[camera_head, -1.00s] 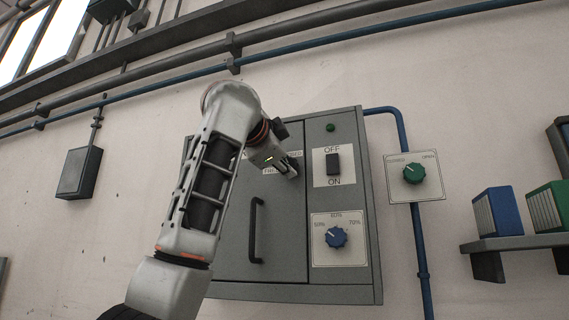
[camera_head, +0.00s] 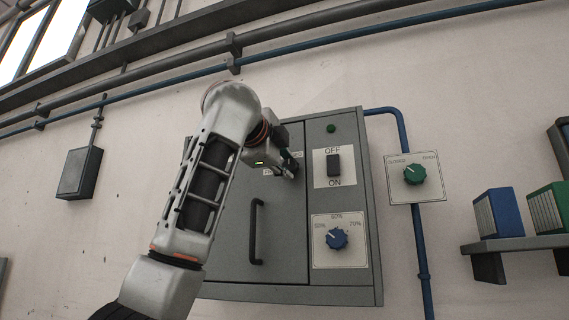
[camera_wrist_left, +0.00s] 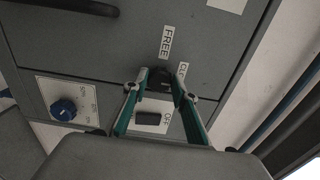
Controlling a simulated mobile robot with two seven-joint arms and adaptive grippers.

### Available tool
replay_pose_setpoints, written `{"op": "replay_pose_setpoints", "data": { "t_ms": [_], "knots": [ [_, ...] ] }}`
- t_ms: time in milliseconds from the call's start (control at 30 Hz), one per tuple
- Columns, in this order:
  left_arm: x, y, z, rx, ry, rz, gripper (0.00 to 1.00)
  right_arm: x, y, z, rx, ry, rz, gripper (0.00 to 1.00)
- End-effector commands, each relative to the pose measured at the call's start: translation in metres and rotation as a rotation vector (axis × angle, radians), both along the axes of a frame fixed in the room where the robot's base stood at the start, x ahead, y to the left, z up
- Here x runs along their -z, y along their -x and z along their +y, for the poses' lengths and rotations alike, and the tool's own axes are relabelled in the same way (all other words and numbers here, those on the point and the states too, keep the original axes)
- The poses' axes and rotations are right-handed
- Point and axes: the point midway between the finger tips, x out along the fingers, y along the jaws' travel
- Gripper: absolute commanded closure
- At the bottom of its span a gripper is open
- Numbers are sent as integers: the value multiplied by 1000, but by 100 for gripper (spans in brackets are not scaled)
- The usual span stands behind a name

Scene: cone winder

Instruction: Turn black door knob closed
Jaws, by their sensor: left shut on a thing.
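The black door knob (camera_wrist_left: 160,80) sits on the grey cabinet door between my left gripper's fingers in the left wrist view. A FREE label (camera_wrist_left: 166,42) and a partly covered label beginning "CL" are beside it. My left gripper (camera_wrist_left: 158,88) is shut on the knob, its green-edged fingers on either side. In the head view my left gripper (camera_head: 290,168) is at the door's upper right edge and hides the knob. The cabinet door (camera_head: 230,240) lies flush in its frame. My right gripper is in neither view.
A black handle (camera_head: 256,232) stands out from the door. Right of the door are a black OFF/ON switch (camera_head: 333,164) and a blue dial (camera_head: 336,238). A green dial (camera_head: 414,174) is on the wall, with binders (camera_head: 499,212) on a shelf farther right.

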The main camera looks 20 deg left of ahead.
Motion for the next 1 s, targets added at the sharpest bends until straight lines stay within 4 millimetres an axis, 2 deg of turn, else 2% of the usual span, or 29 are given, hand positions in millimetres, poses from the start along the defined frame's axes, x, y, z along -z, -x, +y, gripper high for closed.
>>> {"op": "replay_pose_setpoints", "data": {
  "t_ms": [200, 233, 300, 600, 733, 867, 1000],
  "knots": [
    [0, 0, 0, 0, -1, -1, 95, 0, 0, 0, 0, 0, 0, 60],
    [0, 0, 0, 0, -1, 0, 68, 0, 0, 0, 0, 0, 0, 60],
    [0, 0, 0, 0, -1, 0, 56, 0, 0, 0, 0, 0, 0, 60],
    [0, 0, 0, 0, 0, 0, 56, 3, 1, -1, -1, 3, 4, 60],
    [0, 6, 0, 1, 0, 0, 56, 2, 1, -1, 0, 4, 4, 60],
    [0, 24, 0, 1, -1, -3, 56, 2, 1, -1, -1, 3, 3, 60],
    [-1, 52, 1, 2, 0, -4, 56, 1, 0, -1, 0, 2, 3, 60]
  ]
}}
